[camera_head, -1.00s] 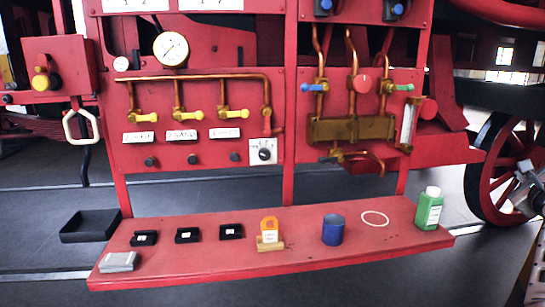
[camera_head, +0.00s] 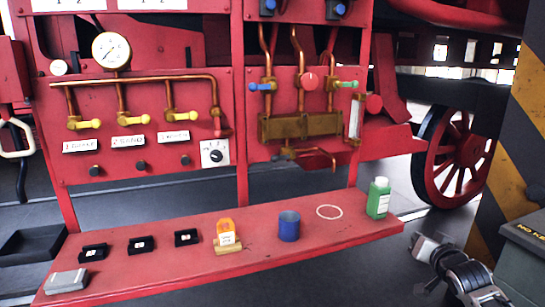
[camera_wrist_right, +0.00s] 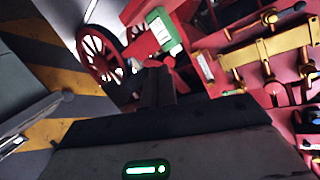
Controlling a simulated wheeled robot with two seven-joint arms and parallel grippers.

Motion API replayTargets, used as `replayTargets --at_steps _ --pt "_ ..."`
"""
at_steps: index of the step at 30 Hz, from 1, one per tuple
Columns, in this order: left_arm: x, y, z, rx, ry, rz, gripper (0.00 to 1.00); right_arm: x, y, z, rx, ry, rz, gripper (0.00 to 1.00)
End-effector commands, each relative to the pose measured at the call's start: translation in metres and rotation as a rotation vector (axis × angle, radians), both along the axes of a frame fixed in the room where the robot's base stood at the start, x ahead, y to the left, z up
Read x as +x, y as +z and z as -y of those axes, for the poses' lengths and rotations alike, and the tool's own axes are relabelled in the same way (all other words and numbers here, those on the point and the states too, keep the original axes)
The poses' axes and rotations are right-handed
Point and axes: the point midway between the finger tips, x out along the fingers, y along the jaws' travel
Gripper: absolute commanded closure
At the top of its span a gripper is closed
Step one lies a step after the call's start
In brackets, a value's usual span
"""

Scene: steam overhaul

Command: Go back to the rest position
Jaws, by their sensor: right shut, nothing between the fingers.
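My right gripper (camera_head: 428,246) is at the lower right of the head view, over the dark floor to the right of the red shelf (camera_head: 250,252). It is shut and empty, clear of the shelf and everything on it. Its dark fingers (camera_wrist_right: 155,84) lie together in the right wrist view, with the red wheel (camera_wrist_right: 98,55) and the red panel beyond. My left gripper is in neither view.
The shelf holds a blue cup (camera_head: 289,227), a green bottle (camera_head: 378,199), an orange item (camera_head: 226,232), small black trays and a grey block (camera_head: 66,281). A grey cabinet (camera_head: 520,255) and striped pillar (camera_head: 512,130) stand close at right.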

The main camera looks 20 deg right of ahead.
Motion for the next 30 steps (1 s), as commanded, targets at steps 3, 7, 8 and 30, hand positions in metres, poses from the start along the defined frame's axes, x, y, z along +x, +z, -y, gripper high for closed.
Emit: replayTargets --at_steps 3,7,8,30 --pt "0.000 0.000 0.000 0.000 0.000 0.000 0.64 -0.033 -0.067 -0.062 -0.211 0.189 -0.188 1.00" --pt "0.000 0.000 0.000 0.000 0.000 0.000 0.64 -0.080 -0.125 -0.125 -0.394 0.402 -0.336 1.00" --pt "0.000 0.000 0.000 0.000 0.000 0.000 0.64 -0.092 -0.136 -0.138 -0.428 0.448 -0.362 1.00" --pt "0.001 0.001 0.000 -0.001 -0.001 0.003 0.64 -0.238 -0.213 -0.314 -0.516 0.856 -0.477 1.00"
